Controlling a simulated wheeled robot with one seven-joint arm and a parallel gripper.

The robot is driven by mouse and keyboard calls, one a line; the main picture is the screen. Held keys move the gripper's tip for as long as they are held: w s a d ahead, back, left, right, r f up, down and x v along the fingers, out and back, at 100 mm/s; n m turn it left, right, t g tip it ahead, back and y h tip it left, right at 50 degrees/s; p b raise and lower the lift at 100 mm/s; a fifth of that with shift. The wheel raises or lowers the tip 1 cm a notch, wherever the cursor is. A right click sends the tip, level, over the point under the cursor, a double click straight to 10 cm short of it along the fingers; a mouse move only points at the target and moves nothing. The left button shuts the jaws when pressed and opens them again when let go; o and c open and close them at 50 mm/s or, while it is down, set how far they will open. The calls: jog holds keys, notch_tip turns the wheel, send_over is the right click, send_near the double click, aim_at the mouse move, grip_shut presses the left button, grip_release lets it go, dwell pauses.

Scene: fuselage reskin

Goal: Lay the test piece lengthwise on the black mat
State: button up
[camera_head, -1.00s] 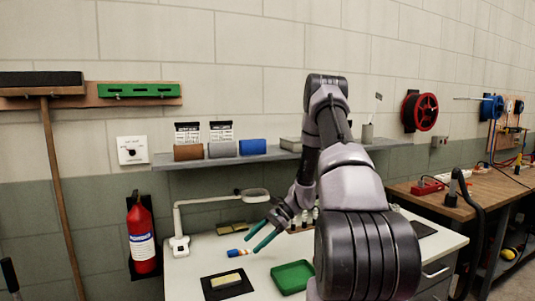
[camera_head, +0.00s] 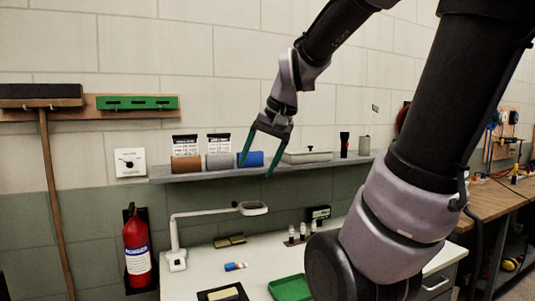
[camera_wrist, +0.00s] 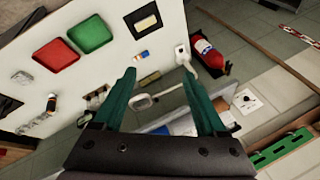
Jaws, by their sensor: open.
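My gripper (camera_head: 254,170) is open and empty, fingers pointing down in front of the wall shelf. Its green fingers also show spread in the wrist view (camera_wrist: 158,72). The black mat (camera_head: 244,294) lies on the white bench, cut off by the bottom edge of the head view. A pale, flat bar (camera_head: 222,293) lies on it, roughly along its long side. The mat (camera_wrist: 138,34) and the bar (camera_wrist: 146,22) also show in the wrist view, well beyond the fingertips. I cannot tell whether this bar is the test piece.
A lamp (camera_head: 175,240) stands on the bench near a green tray (camera_head: 290,288), small vials (camera_head: 302,230) and a blue-and-orange item (camera_head: 236,266). A red tray (camera_wrist: 56,55) shows in the wrist view.

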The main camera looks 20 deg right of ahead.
jog(key=s+r, duration=0.1)
jog(key=s+n+t, duration=0.1)
jog(key=s, duration=0.1)
jog(key=s+r+t, duration=0.1)
jog(key=s, duration=0.1)
jog(key=shift+d+r+h, duration=0.1)
jog(key=shift+r+h, duration=0.2)
jog(key=shift+r, duration=0.05)
